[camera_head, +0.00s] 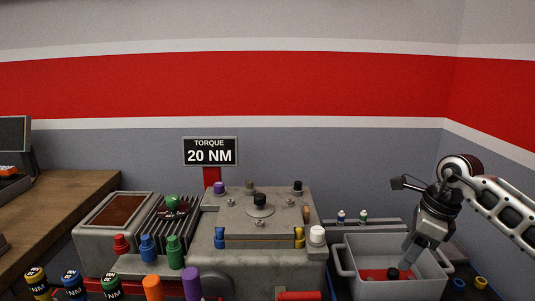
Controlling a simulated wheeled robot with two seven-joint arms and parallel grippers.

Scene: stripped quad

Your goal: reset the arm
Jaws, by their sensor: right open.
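My right arm comes in from the right edge. My right gripper (409,255) points down over the grey bin (395,290) at the lower right. The gripper is open, with its fingertips at or just inside the bin's mouth. A small black and red object (393,273) lies in the bin close below the fingertips. I cannot tell whether the fingers touch it. My left gripper is out of view.
A grey machine block (265,270) with knobs stands in the middle. A torque sign (209,151) reads 20 NM. Several coloured tool handles (192,283) stand along the front. Two small bottles (341,217) stand behind the bin. A wooden bench (70,200) is at left.

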